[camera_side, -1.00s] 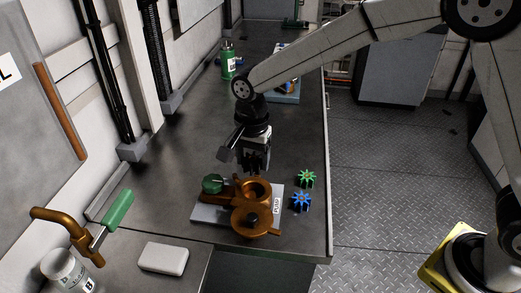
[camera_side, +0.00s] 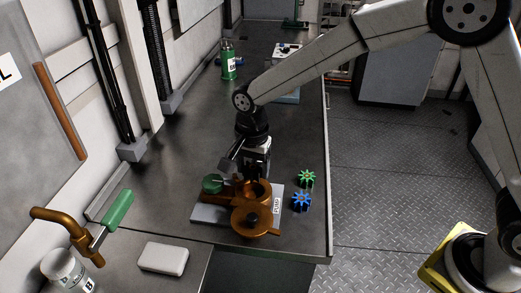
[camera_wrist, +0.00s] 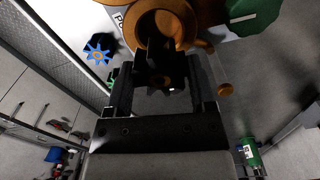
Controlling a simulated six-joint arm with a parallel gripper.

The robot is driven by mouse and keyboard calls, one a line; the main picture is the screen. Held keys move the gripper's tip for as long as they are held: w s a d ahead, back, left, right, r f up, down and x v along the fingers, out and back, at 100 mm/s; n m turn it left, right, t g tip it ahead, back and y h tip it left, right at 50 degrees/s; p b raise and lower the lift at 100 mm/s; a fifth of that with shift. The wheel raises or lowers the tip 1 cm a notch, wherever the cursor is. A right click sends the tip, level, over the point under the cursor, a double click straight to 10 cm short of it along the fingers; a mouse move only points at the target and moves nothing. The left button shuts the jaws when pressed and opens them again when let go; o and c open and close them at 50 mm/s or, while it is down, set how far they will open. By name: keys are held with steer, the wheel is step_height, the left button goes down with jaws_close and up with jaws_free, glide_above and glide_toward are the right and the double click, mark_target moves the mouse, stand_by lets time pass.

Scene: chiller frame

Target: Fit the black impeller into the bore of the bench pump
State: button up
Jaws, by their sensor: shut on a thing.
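The bench pump (camera_side: 228,205) is copper-coloured on a pale base plate near the bench's front. Its round bore (camera_side: 262,187) faces up, and its round cover (camera_side: 252,222) lies at the front. My gripper (camera_side: 256,174) is just above the bore, pointing down. In the wrist view my gripper (camera_wrist: 163,97) is shut on the black impeller (camera_wrist: 160,68), which sits between the fingers. The pump's bore (camera_wrist: 158,28) shows right beyond the impeller there. The impeller overlaps the bore's rim in that view. I cannot tell whether it is inside the bore or just above it.
A green impeller (camera_side: 307,178) and a blue impeller (camera_side: 301,201) lie on the bench right of the pump. A green knob (camera_side: 212,184) stands at the pump's left. A green bottle (camera_side: 228,60) stands far back. The bench (camera_side: 180,160) is clear behind the pump.

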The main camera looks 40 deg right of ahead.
steer(key=shift+f, duration=2.15)
steer(key=shift+f, duration=0.2)
steer(key=o, duration=1.2)
steer(key=shift+r, duration=0.25)
steer(key=shift+r, duration=3.3)
